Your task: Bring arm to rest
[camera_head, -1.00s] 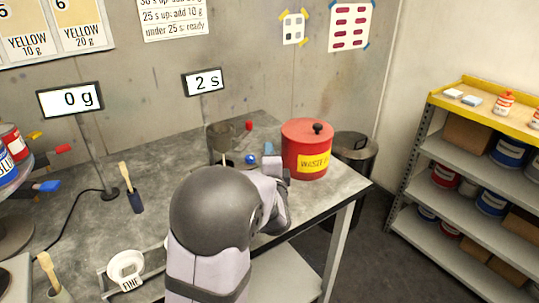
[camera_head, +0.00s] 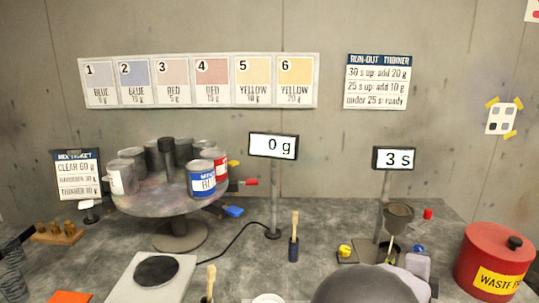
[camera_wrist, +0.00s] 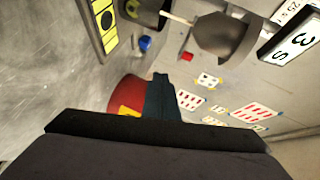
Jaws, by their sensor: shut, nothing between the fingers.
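My arm reaches up from the bottom right of the head view, in front of the bench; its rounded grey link hides part of the bench, and my gripper's fingertips are not clear there. In the wrist view my gripper (camera_wrist: 162,97) shows as dark fingers held together with nothing between them. Beyond it, the grey flow cup (camera_wrist: 222,38) on its stand and the red waste can (camera_wrist: 125,95) show. The flow cup (camera_head: 398,215) and red waste can (camera_head: 495,262) also stand at the right of the head view.
A turntable (camera_head: 150,200) with several paint cans stands at the left. A scale plate (camera_head: 150,275) lies in front, with the 0 g display (camera_head: 273,146) behind. A brush holder (camera_head: 293,250) stands mid-bench. The 3 s display (camera_head: 394,158) is above the cup. Bare bench lies around the brush holder.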

